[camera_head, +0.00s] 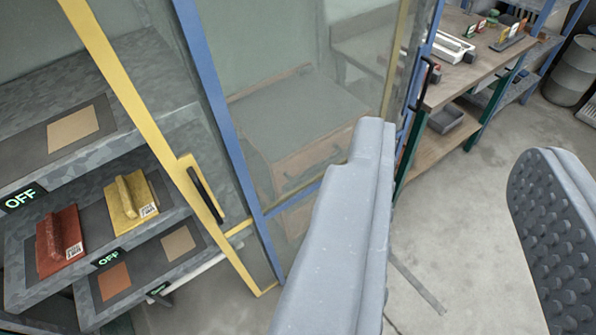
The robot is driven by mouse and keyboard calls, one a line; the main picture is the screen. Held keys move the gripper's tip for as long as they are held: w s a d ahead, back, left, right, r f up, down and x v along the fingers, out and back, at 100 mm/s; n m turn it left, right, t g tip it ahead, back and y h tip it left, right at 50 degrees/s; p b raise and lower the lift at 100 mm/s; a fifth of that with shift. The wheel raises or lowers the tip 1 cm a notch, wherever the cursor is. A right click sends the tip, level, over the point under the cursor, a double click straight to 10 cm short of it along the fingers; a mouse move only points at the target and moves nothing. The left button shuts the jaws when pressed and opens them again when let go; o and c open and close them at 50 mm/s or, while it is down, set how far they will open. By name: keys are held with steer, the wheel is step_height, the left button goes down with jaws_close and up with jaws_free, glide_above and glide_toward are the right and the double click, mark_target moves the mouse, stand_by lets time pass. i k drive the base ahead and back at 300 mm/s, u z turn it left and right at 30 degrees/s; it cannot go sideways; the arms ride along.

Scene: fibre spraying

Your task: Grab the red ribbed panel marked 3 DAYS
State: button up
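A red panel (62,241) with a raised grip lies on a grey metal shelf at the lower left. It has a small white label, too small to read, and I cannot make out ribs. A yellow panel (131,203) of the same kind lies to its right. My gripper (462,145) is open and empty, its two grey fingers wide apart at the right. It is well apart from the red panel.
A yellow-framed glass door with a black handle (205,195) stands open between the shelves and my gripper. Green OFF displays (20,201) mark the shelves. A workbench (465,75) with tools stands at upper right, a barrel (575,70) beyond. Concrete floor is clear.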

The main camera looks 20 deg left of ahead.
mark_target(61, 243)
steer(key=u, duration=2.05)
steer(key=k, duration=0.95)
steer(key=z, duration=0.35)
steer(key=i, duration=0.5)
